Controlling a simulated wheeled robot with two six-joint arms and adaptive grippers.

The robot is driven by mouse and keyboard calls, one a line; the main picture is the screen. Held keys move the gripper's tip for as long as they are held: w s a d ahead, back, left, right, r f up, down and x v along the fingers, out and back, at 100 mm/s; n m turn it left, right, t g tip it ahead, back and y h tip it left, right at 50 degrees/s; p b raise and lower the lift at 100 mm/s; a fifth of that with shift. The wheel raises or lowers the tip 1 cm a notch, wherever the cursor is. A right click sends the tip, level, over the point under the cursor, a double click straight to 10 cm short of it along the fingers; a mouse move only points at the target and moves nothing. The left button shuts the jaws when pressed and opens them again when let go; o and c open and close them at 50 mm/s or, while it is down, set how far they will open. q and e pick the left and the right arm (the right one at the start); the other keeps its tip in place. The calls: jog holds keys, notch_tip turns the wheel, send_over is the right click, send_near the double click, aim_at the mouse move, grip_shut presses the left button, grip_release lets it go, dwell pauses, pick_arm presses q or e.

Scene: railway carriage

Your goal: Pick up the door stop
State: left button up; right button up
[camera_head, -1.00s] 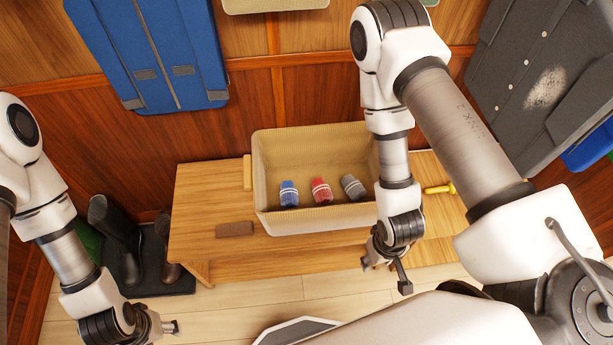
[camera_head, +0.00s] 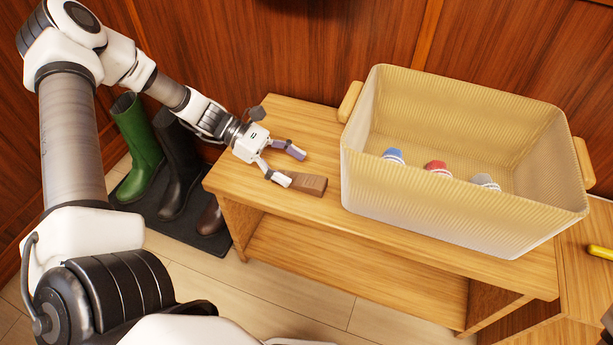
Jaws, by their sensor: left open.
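The door stop (camera_head: 308,184) is a brown wedge-like block lying on the left part of the wooden bench (camera_head: 290,120). My left gripper (camera_head: 287,167) is open just to the left of it. One fingertip is at the block's near left end and the other is behind it, over the bench top. I cannot tell whether the near finger touches the block. Nothing is between the fingers. My right gripper is not in view.
A beige ribbed basket (camera_head: 460,205) stands on the bench to the right, holding a blue, a red and a grey rolled item. A yellow-handled thing (camera_head: 600,252) lies at the right edge.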

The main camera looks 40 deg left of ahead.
aim_at(315, 181)
pick_arm(q)
jog(key=b+x, duration=0.5)
jog(key=x, duration=0.2)
jog(key=shift+d+f, duration=0.15)
jog(key=shift+f, duration=0.05)
jog(key=shift+r, duration=0.15)
jog(key=c, duration=1.3)
